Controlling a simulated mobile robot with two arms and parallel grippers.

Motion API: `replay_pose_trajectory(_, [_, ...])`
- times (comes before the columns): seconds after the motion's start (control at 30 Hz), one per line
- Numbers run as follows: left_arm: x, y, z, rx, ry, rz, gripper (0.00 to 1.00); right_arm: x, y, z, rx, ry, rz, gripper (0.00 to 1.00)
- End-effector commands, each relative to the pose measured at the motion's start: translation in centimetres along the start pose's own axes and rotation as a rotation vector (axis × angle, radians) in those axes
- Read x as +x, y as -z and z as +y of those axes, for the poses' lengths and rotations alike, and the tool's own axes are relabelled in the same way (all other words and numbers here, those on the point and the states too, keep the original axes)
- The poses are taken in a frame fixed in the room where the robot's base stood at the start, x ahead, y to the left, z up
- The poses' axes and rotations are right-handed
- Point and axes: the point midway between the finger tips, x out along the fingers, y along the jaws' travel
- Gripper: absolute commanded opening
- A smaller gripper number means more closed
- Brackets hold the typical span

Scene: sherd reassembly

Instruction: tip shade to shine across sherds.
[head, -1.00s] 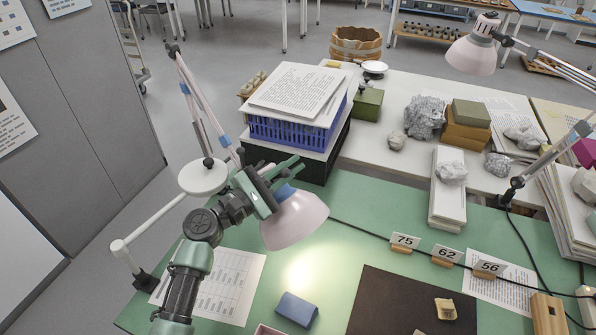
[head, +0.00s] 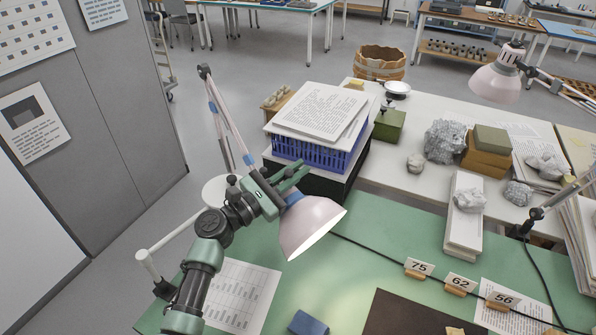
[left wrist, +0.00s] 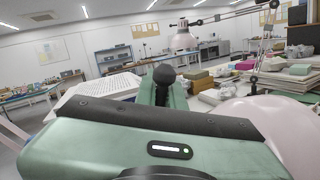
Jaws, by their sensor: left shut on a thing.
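The pink lamp shade (head: 312,224) hangs over the green table at the end of its jointed arm. It is tilted, with its lit opening facing down and to the right. My left gripper (head: 283,186) is shut on the shade's upper end by its blue collar. The shade also shows at the right of the left wrist view (left wrist: 285,125). A tan sherd (head: 454,331) on the dark mat (head: 400,318) is cut by the bottom edge of the head view. Light falls on the green table left of the mat. My right gripper is not in view.
Number cards (head: 419,268) stand behind the mat, with a black cable running past them. A blue crate (head: 318,153) topped with papers stands behind the shade. A blue block (head: 309,323) lies at the bottom edge. A second pink lamp (head: 496,82) stands at the right.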

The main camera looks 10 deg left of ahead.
Motion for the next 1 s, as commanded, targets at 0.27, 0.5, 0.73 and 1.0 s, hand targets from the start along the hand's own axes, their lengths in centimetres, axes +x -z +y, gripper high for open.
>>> replay_pose_trajectory(0.27, [0.0,0.0,0.0,0.000,0.000,0.001,0.15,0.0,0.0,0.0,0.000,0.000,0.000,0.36])
replay_pose_trajectory(0.5, [0.0,0.0,0.0,0.001,0.001,0.001,0.32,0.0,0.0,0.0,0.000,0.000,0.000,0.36])
replay_pose_trajectory(0.73, [-0.8,0.2,-0.1,0.002,0.000,0.002,0.32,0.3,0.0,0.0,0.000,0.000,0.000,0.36])
replay_pose_trajectory(1.0, [-5.3,0.3,-0.1,0.003,0.001,0.003,0.32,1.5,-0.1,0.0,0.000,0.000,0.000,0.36])
